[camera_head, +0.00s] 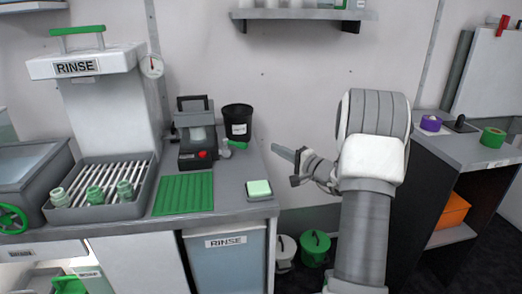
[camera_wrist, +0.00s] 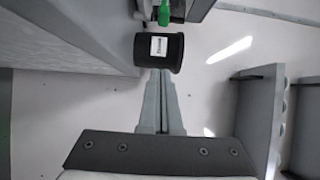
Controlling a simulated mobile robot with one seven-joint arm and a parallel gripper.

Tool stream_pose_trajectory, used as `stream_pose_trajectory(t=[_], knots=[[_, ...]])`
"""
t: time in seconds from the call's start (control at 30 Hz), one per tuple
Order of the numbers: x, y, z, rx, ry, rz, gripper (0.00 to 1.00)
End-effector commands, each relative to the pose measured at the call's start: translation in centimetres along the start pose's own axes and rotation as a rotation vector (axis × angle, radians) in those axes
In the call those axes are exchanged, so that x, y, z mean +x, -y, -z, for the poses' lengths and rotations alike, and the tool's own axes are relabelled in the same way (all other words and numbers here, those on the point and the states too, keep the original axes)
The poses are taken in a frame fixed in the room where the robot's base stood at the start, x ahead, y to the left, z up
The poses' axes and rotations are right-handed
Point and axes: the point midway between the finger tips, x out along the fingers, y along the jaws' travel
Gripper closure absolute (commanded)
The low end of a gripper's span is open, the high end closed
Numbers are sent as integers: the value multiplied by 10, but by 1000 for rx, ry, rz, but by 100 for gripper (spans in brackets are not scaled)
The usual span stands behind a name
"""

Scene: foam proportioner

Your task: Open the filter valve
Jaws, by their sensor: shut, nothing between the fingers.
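A black canister (camera_head: 238,120) with a white label stands at the back right of the grey counter. A small grey fitting with a green part (camera_head: 238,144) sits at its front; it may be the filter valve, but it is too small to be sure. In the wrist view the labelled black canister (camera_wrist: 172,50) lies just beyond my fingertips, with a green handle (camera_wrist: 164,14) above it in the picture. My gripper (camera_head: 277,150) is shut and empty, right of the canister and apart from it. Its closed fingers (camera_wrist: 160,78) point toward the canister.
A black-and-grey machine (camera_head: 197,135) with a red knob stands left of the canister. A green ribbed mat (camera_head: 184,194), a green-and-white block (camera_head: 258,188) and a rack tray (camera_head: 140,207) with several jars are on the counter. A shelf (camera_head: 300,14) hangs above.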

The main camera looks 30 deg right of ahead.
Motion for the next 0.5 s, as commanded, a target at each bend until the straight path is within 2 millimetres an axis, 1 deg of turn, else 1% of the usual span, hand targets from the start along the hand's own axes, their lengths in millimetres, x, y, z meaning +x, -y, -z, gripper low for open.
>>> stream_pose_trajectory(t=[0.4, 0.5], knots=[[80, -1, -3, 0, 7, -1, 100], [97, -1, -4, 2, 6, -2, 100]])
